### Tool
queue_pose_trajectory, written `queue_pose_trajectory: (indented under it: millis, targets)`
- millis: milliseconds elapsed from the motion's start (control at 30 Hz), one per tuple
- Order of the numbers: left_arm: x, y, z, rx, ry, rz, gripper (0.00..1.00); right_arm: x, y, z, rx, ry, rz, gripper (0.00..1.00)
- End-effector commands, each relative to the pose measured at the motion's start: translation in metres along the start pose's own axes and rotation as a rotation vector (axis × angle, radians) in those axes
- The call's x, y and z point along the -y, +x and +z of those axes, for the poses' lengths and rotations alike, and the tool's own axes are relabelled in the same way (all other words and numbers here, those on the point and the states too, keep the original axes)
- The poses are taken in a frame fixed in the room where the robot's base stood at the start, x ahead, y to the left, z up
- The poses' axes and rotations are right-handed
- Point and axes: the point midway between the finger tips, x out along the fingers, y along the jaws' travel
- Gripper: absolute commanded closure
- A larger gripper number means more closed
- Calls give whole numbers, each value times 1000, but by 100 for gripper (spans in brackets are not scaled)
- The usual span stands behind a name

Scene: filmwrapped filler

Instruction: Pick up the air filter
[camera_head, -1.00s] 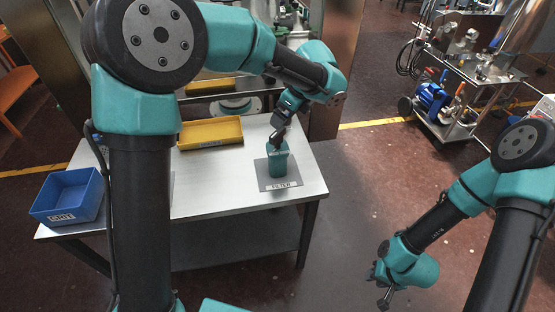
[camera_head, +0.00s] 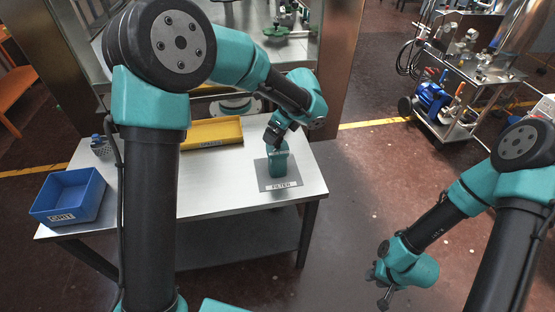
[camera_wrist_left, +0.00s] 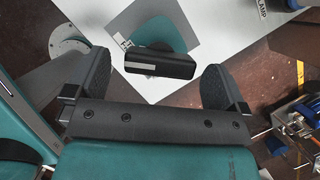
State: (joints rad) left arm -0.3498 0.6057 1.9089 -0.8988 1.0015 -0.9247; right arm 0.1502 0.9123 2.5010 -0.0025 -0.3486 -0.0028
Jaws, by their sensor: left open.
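My left gripper (camera_head: 271,139) is above and just left of the filter's top. In the left wrist view its jaws (camera_wrist_left: 158,85) are open and empty, with the filter's top seen between and beyond the fingers. My right gripper (camera_head: 379,289) hangs over the floor, away from the table; its jaws are too small to read.
A yellow tray (camera_head: 212,133) lies at the back. Bare table (camera_head: 215,180) lies left of the mat. A cart (camera_head: 465,125) stands apart at right.

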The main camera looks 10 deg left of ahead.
Motion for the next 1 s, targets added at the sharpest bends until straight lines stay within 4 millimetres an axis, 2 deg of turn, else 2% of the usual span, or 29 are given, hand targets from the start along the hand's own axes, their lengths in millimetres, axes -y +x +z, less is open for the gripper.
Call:
queue_pose_trajectory:
  millis: [133, 300, 800, 1000]
  targets:
    - [1, 22, -2, 0, -1, 3, 0, 0, 0, 0, 0, 0, 0, 66]
    - [1, 37, -1, 0, 0, 1, 0, 0, 0, 0, 0, 0, 0, 66]
    - [1, 38, -2, 0, 0, 0, 0, 0, 0, 0, 0, 0, 0, 66]
    - [1, 38, -2, 0, 0, 0, 19, 0, 0, 0, 0, 0, 0, 66]
